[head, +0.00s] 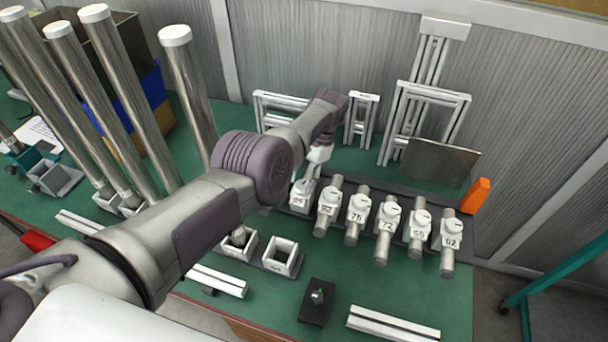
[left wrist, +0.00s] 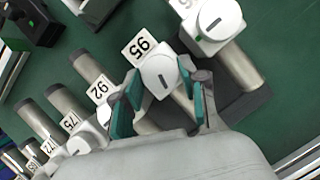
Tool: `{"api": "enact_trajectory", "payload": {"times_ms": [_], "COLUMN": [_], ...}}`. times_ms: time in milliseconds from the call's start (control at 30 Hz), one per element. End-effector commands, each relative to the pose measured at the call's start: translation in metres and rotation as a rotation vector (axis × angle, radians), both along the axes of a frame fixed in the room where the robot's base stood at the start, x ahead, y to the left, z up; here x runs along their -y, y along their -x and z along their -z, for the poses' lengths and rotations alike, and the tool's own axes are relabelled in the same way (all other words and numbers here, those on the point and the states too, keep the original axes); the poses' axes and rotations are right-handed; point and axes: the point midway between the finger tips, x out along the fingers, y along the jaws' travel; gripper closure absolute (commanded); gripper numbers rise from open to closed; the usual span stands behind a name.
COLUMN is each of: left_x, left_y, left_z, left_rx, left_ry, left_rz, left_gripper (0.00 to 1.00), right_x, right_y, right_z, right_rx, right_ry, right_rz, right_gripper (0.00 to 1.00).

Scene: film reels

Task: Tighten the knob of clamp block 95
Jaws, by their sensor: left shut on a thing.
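Clamp block 95 (head: 300,196) is the leftmost block showing in the row on the green table, with a white tag reading 95. In the left wrist view its white round knob (left wrist: 161,78) has a dark pointer line, and its tag (left wrist: 139,48) is beside it. My left gripper (left wrist: 163,88) has its teal fingers on either side of this knob, shut on it. In the head view the left gripper (head: 318,156) comes down from above at the block, and my arm hides part of the row. My right gripper is not in view.
Clamp block 92 (head: 329,201) and several more clamp blocks with metal cylinders stand close to the right. In the left wrist view another block's knob (left wrist: 215,18) with a green mark is close by. Tall metal tubes (head: 190,85) stand at left. An orange piece (head: 473,196) is at right.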

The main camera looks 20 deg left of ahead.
Motion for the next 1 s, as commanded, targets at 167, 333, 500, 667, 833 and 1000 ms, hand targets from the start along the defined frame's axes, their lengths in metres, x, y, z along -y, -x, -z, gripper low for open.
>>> {"api": "enact_trajectory", "payload": {"times_ms": [167, 333, 500, 667, 833, 1000], "left_x": [0.001, 0.002, 0.003, 0.004, 0.004, 0.004], "left_y": [0.001, 0.002, 0.002, 0.003, 0.004, 0.005], "left_z": [-0.007, -0.008, -0.007, -0.008, -0.008, -0.007], "left_rx": [-0.002, -0.002, -0.001, -0.001, 0.000, 0.001], "left_ry": [-0.003, -0.002, -0.002, -0.002, -0.002, -0.001], "left_rz": [0.172, 0.334, 0.495, 0.647, 0.808, 0.962], "left_gripper": [0.92, 0.92, 0.92, 0.92, 0.92, 0.92], "right_x": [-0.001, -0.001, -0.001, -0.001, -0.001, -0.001], "right_y": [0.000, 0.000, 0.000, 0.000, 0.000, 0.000], "right_z": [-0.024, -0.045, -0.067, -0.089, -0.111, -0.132], "right_rx": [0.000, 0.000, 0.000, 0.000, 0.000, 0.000], "right_ry": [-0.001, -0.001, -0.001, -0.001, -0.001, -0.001], "right_rz": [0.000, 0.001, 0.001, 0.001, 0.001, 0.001], "right_gripper": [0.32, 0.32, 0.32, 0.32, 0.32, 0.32]}}
